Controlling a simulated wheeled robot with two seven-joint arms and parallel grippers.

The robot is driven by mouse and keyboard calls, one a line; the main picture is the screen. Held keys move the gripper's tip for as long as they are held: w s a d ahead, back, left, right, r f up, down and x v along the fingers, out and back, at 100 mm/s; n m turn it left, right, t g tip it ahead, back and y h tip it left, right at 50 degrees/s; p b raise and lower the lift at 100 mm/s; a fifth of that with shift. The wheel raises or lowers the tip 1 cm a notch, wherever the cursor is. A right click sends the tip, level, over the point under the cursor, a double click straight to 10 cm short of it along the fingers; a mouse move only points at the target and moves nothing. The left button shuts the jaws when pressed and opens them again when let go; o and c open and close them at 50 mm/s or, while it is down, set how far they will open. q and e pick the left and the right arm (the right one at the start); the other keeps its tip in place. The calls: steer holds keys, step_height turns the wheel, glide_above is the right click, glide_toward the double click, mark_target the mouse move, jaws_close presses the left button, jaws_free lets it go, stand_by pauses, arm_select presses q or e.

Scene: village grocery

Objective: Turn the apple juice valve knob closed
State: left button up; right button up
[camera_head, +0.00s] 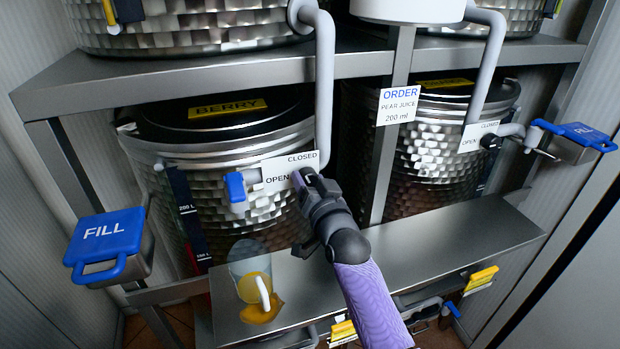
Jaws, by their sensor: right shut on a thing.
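My right gripper (308,182) reaches up from the lower right on a purple-sleeved arm. It is shut at the right end of a white CLOSED/OPEN label (277,173) on the front of the left steel tank (240,150). The valve knob it holds is mostly hidden behind its fingers. A blue handle (236,188) sticks out at the label's left end. This tank's lid carries a yellow BERRY tag (227,108); I read no apple label. My left gripper is not in view.
A clear jug (238,267) with yellow liquid stands on the steel shelf (460,240) beside a yellow puddle (262,313). Blue FILL handles sit at left (106,232) and right (580,135). A second tank (430,150) stands behind a post with an ORDER sign (398,106).

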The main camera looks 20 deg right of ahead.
steer(key=shift+m+p, duration=0.35)
steer(key=shift+m, duration=1.85)
steer(key=shift+f, duration=0.1)
steer(key=o, duration=1.3)
steer(key=s, duration=1)
steer(key=shift+d+f+b, duration=0.2)
steer(key=shift+f+b, duration=0.05)
steer(key=shift+b, duration=0.15)
